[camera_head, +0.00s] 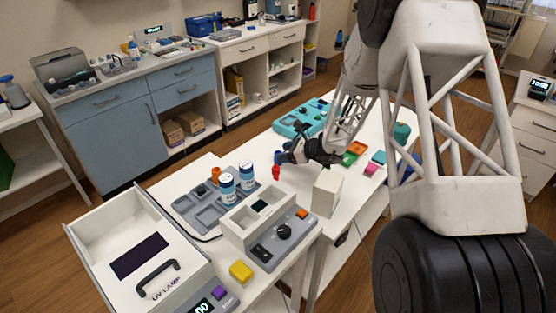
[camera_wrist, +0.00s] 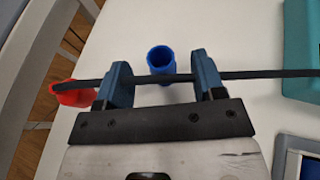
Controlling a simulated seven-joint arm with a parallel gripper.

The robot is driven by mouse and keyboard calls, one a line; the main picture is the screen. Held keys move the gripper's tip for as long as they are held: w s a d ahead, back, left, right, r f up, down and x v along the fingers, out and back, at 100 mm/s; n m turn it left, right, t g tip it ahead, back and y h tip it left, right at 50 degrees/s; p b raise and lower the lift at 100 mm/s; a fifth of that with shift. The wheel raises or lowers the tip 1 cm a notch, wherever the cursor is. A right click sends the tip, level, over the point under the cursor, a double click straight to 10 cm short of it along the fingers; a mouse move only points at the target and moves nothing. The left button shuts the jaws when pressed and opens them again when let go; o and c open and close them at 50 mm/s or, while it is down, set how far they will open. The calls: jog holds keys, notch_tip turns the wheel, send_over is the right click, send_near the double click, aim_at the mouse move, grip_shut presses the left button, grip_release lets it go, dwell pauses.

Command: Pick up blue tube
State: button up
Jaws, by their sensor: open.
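The blue tube (camera_wrist: 160,58) stands upright on the white table in the wrist view, its open top facing the camera. My gripper (camera_wrist: 160,68) is open, with one blue finger on each side of the tube and a visible gap to both. A black cable or rod runs across the view past both fingers and the lower part of the tube. In the head view my gripper (camera_head: 284,157) is low over the table, beside a red tube (camera_head: 276,173). I cannot separate the blue tube from my blue fingers there.
The red piece (camera_wrist: 72,95) also shows at left in the wrist view. A white box (camera_head: 327,192) stands close to the gripper. A teal tray (camera_head: 300,120) lies behind it. A grey tray (camera_head: 205,205) with bottles is at left. Coloured blocks lie at right.

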aim_at(274, 161)
jog(key=shift+x, duration=2.55)
jog(key=shift+f, duration=0.1)
jog(key=c, duration=1)
notch_tip(274, 161, up, 10)
